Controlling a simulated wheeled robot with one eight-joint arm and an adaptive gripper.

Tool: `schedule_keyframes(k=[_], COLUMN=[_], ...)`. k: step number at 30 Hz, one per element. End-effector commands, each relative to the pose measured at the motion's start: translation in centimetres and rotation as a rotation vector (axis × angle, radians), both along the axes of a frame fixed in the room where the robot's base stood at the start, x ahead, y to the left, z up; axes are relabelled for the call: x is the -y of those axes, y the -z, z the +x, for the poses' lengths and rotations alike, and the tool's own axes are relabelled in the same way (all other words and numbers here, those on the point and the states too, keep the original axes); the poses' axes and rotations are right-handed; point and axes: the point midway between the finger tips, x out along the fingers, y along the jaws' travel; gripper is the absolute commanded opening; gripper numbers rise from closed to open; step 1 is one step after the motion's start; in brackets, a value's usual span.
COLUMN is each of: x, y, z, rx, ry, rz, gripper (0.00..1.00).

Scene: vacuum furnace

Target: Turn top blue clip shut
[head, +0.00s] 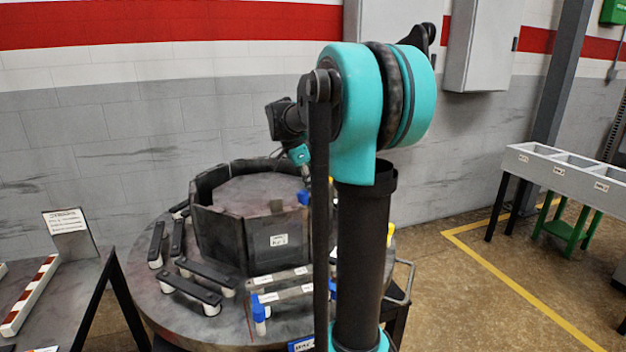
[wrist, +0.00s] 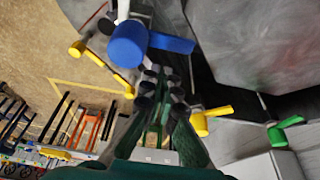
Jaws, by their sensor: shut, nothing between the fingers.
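A blue clip (wrist: 129,45) shows large at the top of the wrist view, a round knob with a flat lever (wrist: 172,43) reaching right. My gripper (wrist: 158,88) is shut and empty, its dark fingertips just below the blue clip in the picture; I cannot tell whether they touch. In the head view, a small blue part (head: 304,197) shows at the right edge of the black segmented ring (head: 230,235), by my wrist. My arm hides the fingers and most of that side there.
Yellow clips (wrist: 205,121) and a green clip (wrist: 284,129) sit around the work in the wrist view. In the head view, a round table (head: 165,310) carries the ring, loose black bars (head: 190,285) and lower blue-topped posts (head: 260,308).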

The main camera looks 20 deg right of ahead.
Motion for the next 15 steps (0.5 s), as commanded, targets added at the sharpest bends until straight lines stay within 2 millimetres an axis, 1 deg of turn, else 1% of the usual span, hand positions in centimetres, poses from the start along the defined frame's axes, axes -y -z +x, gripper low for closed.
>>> schedule_keyframes(k=[1, 3, 6, 15], x=[-0.7, -1.3, -1.9, -2.1], y=[0.0, 0.0, 0.0, 0.0], z=[0.0, 0.0, 0.0, 0.0], rx=[0.000, 0.001, 0.001, 0.001], ry=[-0.002, -0.001, 0.000, 0.002], rz=[0.000, 0.000, 0.000, 0.000], gripper=[0.00, 0.00, 0.00, 0.00])
